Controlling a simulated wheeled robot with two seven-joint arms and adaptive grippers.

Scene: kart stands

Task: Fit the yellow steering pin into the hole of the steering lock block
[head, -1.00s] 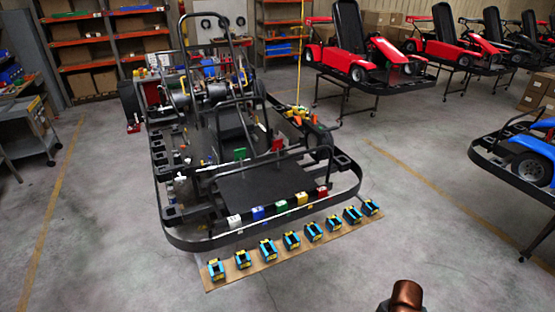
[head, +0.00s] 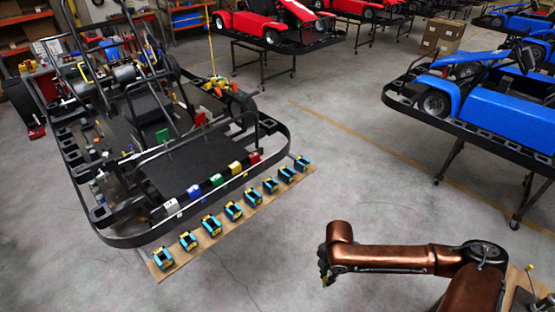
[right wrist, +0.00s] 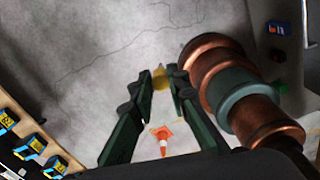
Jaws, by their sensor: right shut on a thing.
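My right gripper (head: 325,280) hangs over bare floor, right of the kart stand and apart from it. In the right wrist view its dark green fingers (right wrist: 160,82) are closed on a small yellow piece at their tips, which looks like the yellow steering pin (right wrist: 160,76). The fingers hide part of it. Coloured blocks, among them a white block (head: 171,206) and a yellow block (head: 235,168), line the kart's front bar. I cannot tell which part is the steering lock block, and no hole can be made out. My left gripper is not in view.
A board (head: 165,272) with several blue-and-black blocks lies before the kart's black bumper (head: 130,241). A blue kart (head: 490,92) stands on a raised stand at right. An orange cone (right wrist: 162,138) shows in the wrist view. Floor between the stands is clear.

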